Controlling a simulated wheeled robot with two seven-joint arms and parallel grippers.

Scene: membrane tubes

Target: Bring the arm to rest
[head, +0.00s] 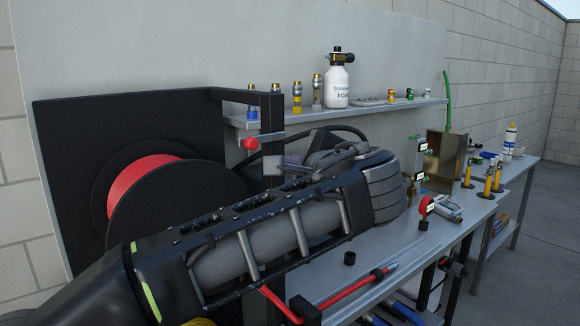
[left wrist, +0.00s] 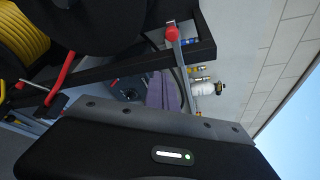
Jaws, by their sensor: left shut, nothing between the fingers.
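My left arm comes in from the lower left of the head view and reaches across the middle, in front of the hose reel and over the bench. My left gripper (head: 293,165) is small and partly hidden behind the arm's own links. It is shut and empty, near the wall behind the bench and below the shelf. Its grey-purple fingers also show in the left wrist view (left wrist: 166,92), beyond the dark wrist housing. My right gripper is not in the head view.
A hose reel (head: 178,205) with a red centre stands close to my left arm. A dark post (head: 272,125) and a shelf (head: 390,107) with a foam bottle (head: 338,82) are near the gripper. The bench (head: 400,248) holds a red gauge (head: 426,205) and several yellow cylinders (head: 489,182).

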